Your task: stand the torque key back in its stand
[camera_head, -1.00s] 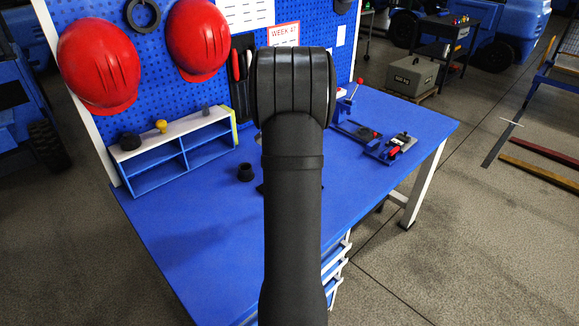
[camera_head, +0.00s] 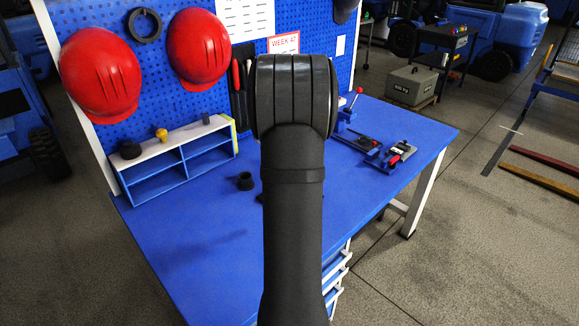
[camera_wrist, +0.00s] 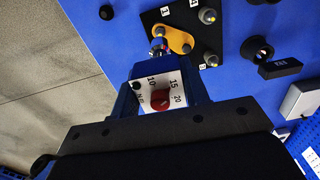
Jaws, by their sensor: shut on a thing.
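My gripper (camera_wrist: 160,82) is shut on the torque key. The key shows in the wrist view as a white dial face (camera_wrist: 143,97) with numbers, a red pointer knob and a bright metal tip beyond. The tip appears close to a yellow link on a black plate; I cannot tell whether they touch. A round black cup with a dark hole (camera_wrist: 257,49), which looks like the stand, is at the upper right beside a black labelled block (camera_wrist: 280,68). A black cup (camera_head: 245,181) also shows left of my arm in the head view. My arm hides the gripper and key there.
The yellow link (camera_wrist: 172,38) lies on a black plate (camera_wrist: 208,27) with several bolts and number labels. A pale box (camera_wrist: 302,101) is at right. In the head view, a blue shelf (camera_head: 180,163) stands left and clamp fixtures (camera_head: 390,155) right. The blue bench's front left is clear.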

